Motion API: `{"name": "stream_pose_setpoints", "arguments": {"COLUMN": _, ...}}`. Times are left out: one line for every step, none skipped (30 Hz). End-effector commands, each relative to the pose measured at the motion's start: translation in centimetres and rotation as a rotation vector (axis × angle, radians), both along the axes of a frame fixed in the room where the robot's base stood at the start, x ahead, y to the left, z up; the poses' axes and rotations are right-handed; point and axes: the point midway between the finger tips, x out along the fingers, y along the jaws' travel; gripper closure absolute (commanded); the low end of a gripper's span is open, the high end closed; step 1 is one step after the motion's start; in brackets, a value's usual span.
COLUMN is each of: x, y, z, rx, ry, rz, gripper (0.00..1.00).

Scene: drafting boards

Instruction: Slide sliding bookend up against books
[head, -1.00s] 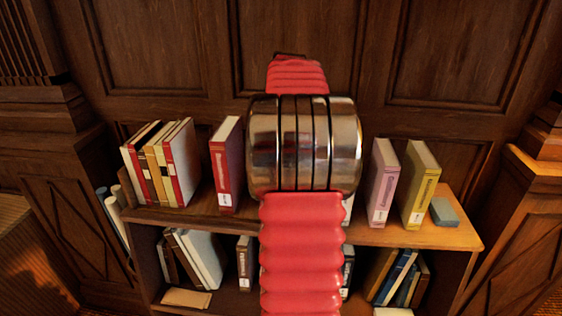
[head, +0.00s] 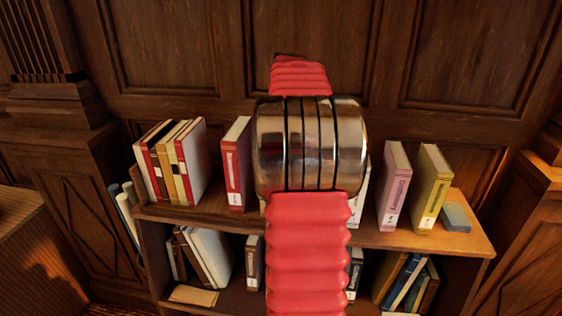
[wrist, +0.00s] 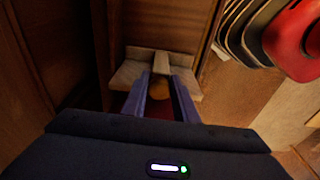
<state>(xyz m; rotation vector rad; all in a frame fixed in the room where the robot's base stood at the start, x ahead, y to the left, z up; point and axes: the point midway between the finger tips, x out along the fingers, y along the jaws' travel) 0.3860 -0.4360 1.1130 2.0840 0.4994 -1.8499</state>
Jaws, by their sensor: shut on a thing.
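A row of several books (head: 172,165) leans on the left of the bookcase top, with a red book (head: 237,165) standing apart to its right. In the wrist view, my gripper (wrist: 163,86) has its two bluish fingers shut on a pale grey piece (wrist: 128,74), apparently the sliding bookend. It has a wide flat part and a narrow upright middle. In the head view my red arm and its metal drum hide the gripper and the bookend. Whether the bookend touches any book cannot be seen.
A pink book (head: 393,190) and a yellow-green book (head: 431,185) stand right of my arm. A small grey-blue box (head: 456,217) lies near the right end of the bookcase top (head: 462,238). More books fill the lower shelf. Wood panelling stands close behind.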

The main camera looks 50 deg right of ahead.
Motion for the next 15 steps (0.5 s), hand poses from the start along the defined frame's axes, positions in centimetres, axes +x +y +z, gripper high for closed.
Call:
{"name": "stream_pose_setpoints", "arguments": {"x": 0.2, "y": 0.3, "z": -0.1, "rx": 0.006, "ry": 0.003, "rz": 0.002, "gripper": 0.96}}
{"name": "stream_pose_setpoints", "arguments": {"x": 0.3, "y": 0.4, "z": -0.1, "rx": 0.006, "ry": 0.003, "rz": 0.002, "gripper": 0.96}}
{"name": "stream_pose_setpoints", "arguments": {"x": 0.5, "y": 0.5, "z": -0.1, "rx": 0.006, "ry": 0.003, "rz": 0.002, "gripper": 0.96}}
{"name": "stream_pose_setpoints", "arguments": {"x": 0.6, "y": 0.5, "z": -0.1, "rx": 0.006, "ry": 0.003, "rz": 0.002, "gripper": 0.96}}
{"name": "stream_pose_setpoints", "arguments": {"x": 0.8, "y": 0.6, "z": -0.1, "rx": 0.006, "ry": 0.003, "rz": 0.002, "gripper": 0.96}}
{"name": "stream_pose_setpoints", "arguments": {"x": 1.0, "y": 0.7, "z": -0.1, "rx": 0.006, "ry": 0.003, "rz": 0.003, "gripper": 0.96}}
{"name": "stream_pose_setpoints", "arguments": {"x": 1.1, "y": 0.8, "z": -0.1, "rx": 0.006, "ry": 0.003, "rz": 0.003, "gripper": 0.96}}
{"name": "stream_pose_setpoints", "arguments": {"x": 1.2, "y": 0.8, "z": -0.1, "rx": 0.006, "ry": 0.003, "rz": 0.003, "gripper": 0.96}}
{"name": "stream_pose_setpoints", "arguments": {"x": 1.4, "y": 0.9, "z": -0.1, "rx": 0.006, "ry": 0.003, "rz": 0.003, "gripper": 0.96}}
{"name": "stream_pose_setpoints", "arguments": {"x": 1.5, "y": 1.0, "z": -0.1, "rx": 0.006, "ry": 0.003, "rz": 0.003, "gripper": 0.96}}
{"name": "stream_pose_setpoints", "arguments": {"x": 1.7, "y": 1.1, "z": -0.1, "rx": 0.006, "ry": 0.003, "rz": 0.003, "gripper": 0.96}}
{"name": "stream_pose_setpoints", "arguments": {"x": 1.8, "y": 1.1, "z": -0.1, "rx": 0.006, "ry": 0.003, "rz": 0.002, "gripper": 0.96}}
{"name": "stream_pose_setpoints", "arguments": {"x": 2.0, "y": 1.2, "z": -0.1, "rx": 0.006, "ry": 0.003, "rz": 0.002, "gripper": 0.96}}
{"name": "stream_pose_setpoints", "arguments": {"x": 2.1, "y": 1.3, "z": -0.1, "rx": 0.006, "ry": 0.003, "rz": 0.002, "gripper": 0.96}}
{"name": "stream_pose_setpoints", "arguments": {"x": 2.3, "y": 1.4, "z": -0.1, "rx": 0.006, "ry": 0.003, "rz": 0.002, "gripper": 0.96}}
